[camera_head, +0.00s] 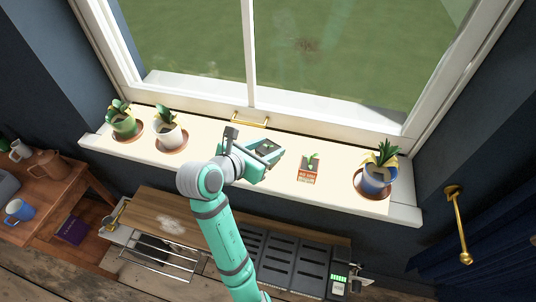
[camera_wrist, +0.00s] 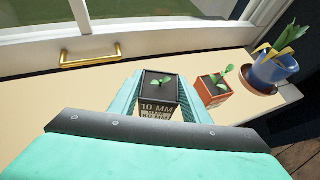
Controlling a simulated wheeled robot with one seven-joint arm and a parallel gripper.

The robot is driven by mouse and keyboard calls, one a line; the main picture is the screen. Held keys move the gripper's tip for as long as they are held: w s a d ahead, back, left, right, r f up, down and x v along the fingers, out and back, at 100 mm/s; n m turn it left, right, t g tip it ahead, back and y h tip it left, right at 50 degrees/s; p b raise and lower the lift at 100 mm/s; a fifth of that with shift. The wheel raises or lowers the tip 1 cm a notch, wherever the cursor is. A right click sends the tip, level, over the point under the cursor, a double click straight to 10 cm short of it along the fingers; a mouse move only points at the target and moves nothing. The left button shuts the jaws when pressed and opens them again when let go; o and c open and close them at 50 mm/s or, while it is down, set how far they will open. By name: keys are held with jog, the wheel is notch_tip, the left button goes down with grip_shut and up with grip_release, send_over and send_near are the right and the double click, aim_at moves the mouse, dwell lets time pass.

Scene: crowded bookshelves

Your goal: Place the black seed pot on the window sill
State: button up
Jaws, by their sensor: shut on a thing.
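The black seed pot (camera_wrist: 159,92) is a small square pot with a green seedling and pale lettering, "10 MM" readable on its side. My gripper (camera_wrist: 156,95) is shut on it, with one teal finger on each side. In the head view, my gripper (camera_head: 265,151) is over the middle of the cream window sill (camera_head: 225,143), and the dark pot (camera_head: 265,149) shows between its fingers. The pot's base is hidden, so I cannot tell whether it touches the sill.
A red seed pot (camera_head: 308,174) stands close on the right. Farther right is a blue pot (camera_head: 377,179) on a saucer. Green (camera_head: 124,125) and white (camera_head: 168,137) potted plants stand at the sill's left. A brass window handle (camera_head: 250,120) is behind. Sill left of my gripper is clear.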

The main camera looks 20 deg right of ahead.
jog(key=shift+f, duration=1.6)
jog(key=shift+f, duration=0.1)
jog(key=o, duration=1.2)
jog(key=shift+r, duration=0.2)
jog(key=v, duration=1.2)
jog(key=shift+f, duration=0.1)
